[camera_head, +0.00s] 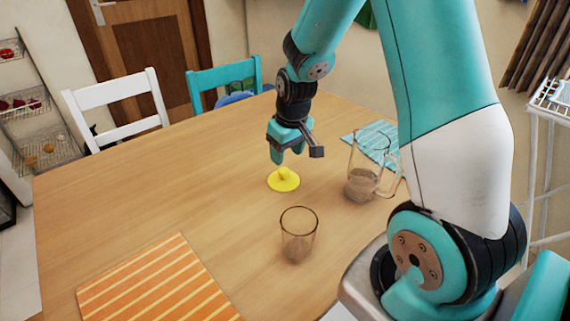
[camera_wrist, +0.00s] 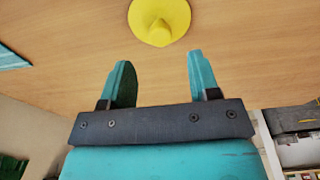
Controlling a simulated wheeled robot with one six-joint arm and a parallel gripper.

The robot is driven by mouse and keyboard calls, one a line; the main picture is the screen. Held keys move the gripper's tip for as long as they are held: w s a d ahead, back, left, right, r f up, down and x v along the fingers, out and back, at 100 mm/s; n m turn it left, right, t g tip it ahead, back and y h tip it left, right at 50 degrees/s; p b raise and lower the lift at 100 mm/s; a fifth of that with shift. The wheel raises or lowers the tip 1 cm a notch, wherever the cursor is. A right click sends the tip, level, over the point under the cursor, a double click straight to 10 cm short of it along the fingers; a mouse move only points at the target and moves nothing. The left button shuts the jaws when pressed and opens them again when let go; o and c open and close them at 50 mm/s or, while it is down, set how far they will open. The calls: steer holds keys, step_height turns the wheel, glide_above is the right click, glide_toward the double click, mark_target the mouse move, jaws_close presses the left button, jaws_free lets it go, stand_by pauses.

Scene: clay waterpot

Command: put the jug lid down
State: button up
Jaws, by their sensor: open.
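The yellow jug lid (camera_head: 284,181) lies on the wooden table with its knob up, near the middle. It also shows in the wrist view (camera_wrist: 160,20), at the top and beyond the fingertips. My gripper (camera_head: 287,158) is open and empty, just above and behind the lid, apart from it. In the wrist view its two teal fingers (camera_wrist: 157,72) are spread wide with nothing between them. The glass jug (camera_head: 361,182) stands upright without a lid to the right of the yellow lid, with something brownish-grey low inside it.
A clear drinking glass (camera_head: 298,236) stands nearer, below the lid. An orange striped mat (camera_head: 157,285) lies at the front left and a teal striped mat (camera_head: 374,143) behind the jug. The table (camera_head: 130,185) is clear on the left. Chairs stand at the far edge.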

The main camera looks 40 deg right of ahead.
steer(key=s+a+r+n+y, duration=0.25)
steer(key=s+a+r, duration=0.45)
steer(key=a+r, duration=0.5)
steer(key=s+a+r+n+g+y, duration=0.1)
steer(key=s+a+r+n, duration=0.3)
steer(key=s+a, duration=0.6)
steer(key=s, duration=0.4)
steer(key=shift+a+g+y, duration=0.25)
steer(key=shift+g+y, duration=0.1)
steer(key=shift+g, duration=0.05)
steer(key=shift+s, duration=0.1)
step_height(320, 180, up, 8)
steer(key=p, duration=0.8)
